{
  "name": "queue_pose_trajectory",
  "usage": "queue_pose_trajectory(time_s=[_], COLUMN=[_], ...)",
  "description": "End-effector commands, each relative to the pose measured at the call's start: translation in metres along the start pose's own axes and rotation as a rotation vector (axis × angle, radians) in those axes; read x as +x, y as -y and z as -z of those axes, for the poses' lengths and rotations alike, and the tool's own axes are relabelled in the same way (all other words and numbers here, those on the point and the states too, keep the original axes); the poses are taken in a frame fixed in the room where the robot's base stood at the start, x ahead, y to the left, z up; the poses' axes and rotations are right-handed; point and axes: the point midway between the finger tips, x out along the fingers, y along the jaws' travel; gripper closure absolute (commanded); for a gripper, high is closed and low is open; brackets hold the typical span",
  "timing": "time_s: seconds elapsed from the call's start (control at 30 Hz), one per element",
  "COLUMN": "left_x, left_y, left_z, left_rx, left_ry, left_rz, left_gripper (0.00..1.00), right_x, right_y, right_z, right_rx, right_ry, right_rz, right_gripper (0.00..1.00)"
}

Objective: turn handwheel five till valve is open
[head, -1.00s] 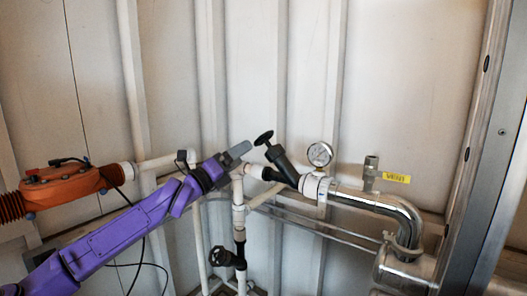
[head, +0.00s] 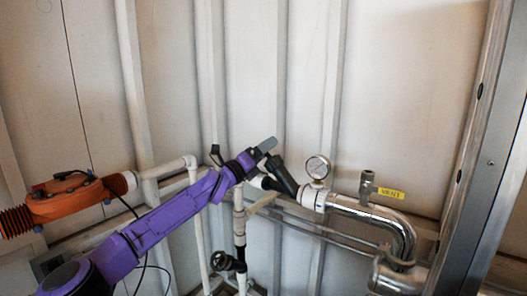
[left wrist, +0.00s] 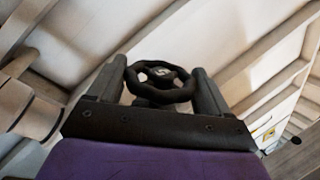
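The black handwheel with a pale "5" on its hub shows in the left wrist view (left wrist: 161,82). It lies between the two fingers of my left gripper (left wrist: 160,66), which stand apart on either side of its rim. Whether the fingers touch the rim I cannot tell. In the head view my left gripper (head: 267,145) is at the top of the slanted black valve body (head: 283,175) and hides the handwheel there. The right gripper is not in view.
A pressure gauge (head: 317,167) stands right of the valve. A vent fitting (head: 367,185) with a yellow label is farther right, above a shiny curved pipe (head: 395,225). Another black handwheel (head: 222,261) sits below, and an orange fitting (head: 68,196) is at left.

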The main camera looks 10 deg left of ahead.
Motion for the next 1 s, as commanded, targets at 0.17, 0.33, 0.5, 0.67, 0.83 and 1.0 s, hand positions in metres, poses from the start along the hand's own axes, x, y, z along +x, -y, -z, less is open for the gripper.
queue_pose_trajectory(time_s=[0.17,0.33,0.5,0.67,0.83,1.0], left_x=[0.0,-0.001,-0.001,-0.001,0.0,0.002], left_y=[0.0,-0.001,-0.001,0.001,0.003,0.006], left_z=[0.0,0.001,0.002,0.002,0.0,-0.002], left_rx=[0.0,0.003,0.011,0.024,0.038,0.054], left_ry=[0.0,0.001,0.001,0.001,0.001,0.0], left_rz=[-0.004,-0.037,-0.121,-0.248,-0.407,-0.569], left_gripper=[0.51,0.51,0.51,0.51,0.51,0.51], right_x=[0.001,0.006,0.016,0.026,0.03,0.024], right_y=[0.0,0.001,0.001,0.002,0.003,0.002], right_z=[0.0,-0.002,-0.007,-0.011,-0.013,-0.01], right_rx=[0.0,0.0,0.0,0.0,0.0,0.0], right_ry=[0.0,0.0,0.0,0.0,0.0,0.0], right_rz=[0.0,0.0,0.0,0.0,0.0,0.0], right_gripper=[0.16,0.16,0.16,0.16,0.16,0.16])
